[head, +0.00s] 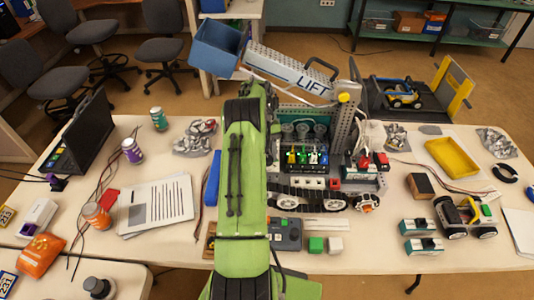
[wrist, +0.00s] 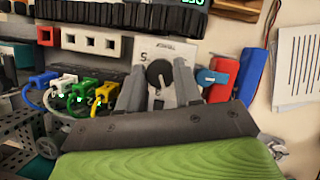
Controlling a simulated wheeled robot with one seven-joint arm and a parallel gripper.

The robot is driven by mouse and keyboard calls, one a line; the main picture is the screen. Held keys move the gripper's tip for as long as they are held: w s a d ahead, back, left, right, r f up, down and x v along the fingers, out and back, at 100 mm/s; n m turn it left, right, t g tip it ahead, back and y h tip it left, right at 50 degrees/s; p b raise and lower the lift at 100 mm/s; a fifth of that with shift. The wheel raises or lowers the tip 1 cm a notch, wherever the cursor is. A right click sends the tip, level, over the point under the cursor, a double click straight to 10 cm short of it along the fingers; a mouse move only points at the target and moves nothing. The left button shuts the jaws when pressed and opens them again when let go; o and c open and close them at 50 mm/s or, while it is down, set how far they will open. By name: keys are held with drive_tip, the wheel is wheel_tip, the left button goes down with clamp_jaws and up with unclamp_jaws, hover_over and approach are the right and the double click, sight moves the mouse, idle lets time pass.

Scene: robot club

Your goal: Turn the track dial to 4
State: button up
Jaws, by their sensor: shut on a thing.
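The dial (wrist: 159,74) is a round black knob on a pale plate (wrist: 178,50) with partly hidden print, near the middle of the wrist view. My gripper (wrist: 158,82) reaches it with one grey finger on each side and is shut on it. The dial's setting is too small to read, and its lower part is hidden. In the head view my green arm covers the dial and the gripper. The tracked robot (head: 310,185) stands on the table behind and right of my arm, with its black track along the bottom.
Coloured plugs (wrist: 85,95) with cables sit just left of my gripper, and a red block (wrist: 222,78) and a blue block (wrist: 252,75) lie to its right. In the head view, papers (head: 155,205) lie left of my arm and a yellow tray (head: 453,157) lies far right.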

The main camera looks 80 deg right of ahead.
drive_tip(key=m+t, duration=0.1)
drive_tip(key=m, duration=0.3)
drive_tip(key=shift+s+d+m+t, duration=0.1)
drive_tip(key=shift+s+m+t, duration=0.05)
drive_tip(key=shift+m+t, duration=0.25)
drive_tip(key=m+t+b, duration=0.1)
drive_tip(key=m, duration=0.3)
drive_tip(key=shift+s+m+t+b, duration=0.1)
drive_tip(key=shift+m+t+b, duration=0.2)
drive_tip(key=shift+t+b, duration=0.1)
drive_tip(key=m+t+b, duration=0.1)
drive_tip(key=m+b, duration=0.2)
drive_tip(key=m, duration=0.1)
drive_tip(key=shift+s+f, duration=0.1)
drive_tip(key=shift+f, duration=0.05)
drive_tip(key=m+t+h+b, duration=0.1)
drive_tip(key=m+b, duration=0.2)
drive_tip(key=shift+m, duration=0.3)
drive_tip(key=shift+b, duration=0.35)
drive_tip(key=o, duration=1)
drive_tip(key=shift+t, duration=0.3)
drive_tip(key=shift+s+r, duration=0.1)
drive_tip(key=shift+r, duration=0.15)
